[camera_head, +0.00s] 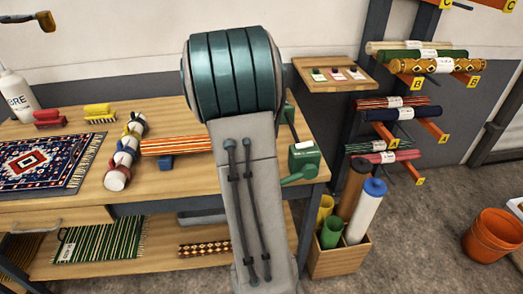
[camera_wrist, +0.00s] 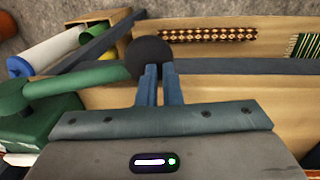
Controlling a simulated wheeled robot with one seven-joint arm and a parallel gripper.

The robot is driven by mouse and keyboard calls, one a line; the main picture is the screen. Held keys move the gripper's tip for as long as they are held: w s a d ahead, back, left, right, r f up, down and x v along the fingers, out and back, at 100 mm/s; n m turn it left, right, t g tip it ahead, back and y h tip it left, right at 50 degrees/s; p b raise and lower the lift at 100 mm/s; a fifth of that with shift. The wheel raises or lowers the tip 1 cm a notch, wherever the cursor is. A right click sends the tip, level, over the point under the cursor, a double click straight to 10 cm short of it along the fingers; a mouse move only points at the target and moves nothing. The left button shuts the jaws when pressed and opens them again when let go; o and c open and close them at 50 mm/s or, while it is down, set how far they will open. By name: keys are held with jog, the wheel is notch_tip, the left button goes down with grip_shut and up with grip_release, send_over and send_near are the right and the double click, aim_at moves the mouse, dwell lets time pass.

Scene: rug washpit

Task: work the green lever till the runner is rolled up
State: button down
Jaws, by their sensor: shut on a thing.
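The green lever (camera_wrist: 75,81) runs from a green crank box (camera_wrist: 42,125) at the left of the wrist view to a round black knob (camera_wrist: 149,58). My gripper (camera_wrist: 152,72) is shut on this knob, its two blue fingers close together. In the head view the green box (camera_head: 304,157) sits at the bench's right end, with part of the lever (camera_head: 299,177) pointing lower left. My arm hides the knob and gripper there. An orange-red striped runner (camera_head: 176,146) lies on the bench; its right part is behind my arm, so how far it is rolled cannot be told.
The wooden bench (camera_head: 190,112) holds brushes, a patterned rug (camera_head: 45,160) and a strapped roll (camera_head: 124,155). A wooden bin (camera_head: 338,261) with upright rolls stands right of the bench. A rack of rolls (camera_head: 400,113) is on the wall. An orange bucket (camera_head: 493,236) stands on the floor.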

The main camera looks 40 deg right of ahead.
jog(key=shift+s+a+f, duration=0.2)
jog(key=shift+s+f, duration=0.05)
jog(key=shift+f, duration=0.35)
jog(key=shift+r, duration=0.1)
jog(key=shift+w+r+p, duration=0.1)
jog(key=shift+r+p, duration=0.25)
jog(key=w+a+r+p, duration=0.1)
jog(key=a+r, duration=0.1)
jog(key=r, duration=0.4)
jog(key=w+a+r+p, duration=0.1)
jog(key=w+r, duration=0.1)
jog(key=r, duration=0.5)
jog(key=shift+a+r, duration=0.15)
jog(key=shift+a, duration=0.25)
jog(key=shift+w, duration=0.1)
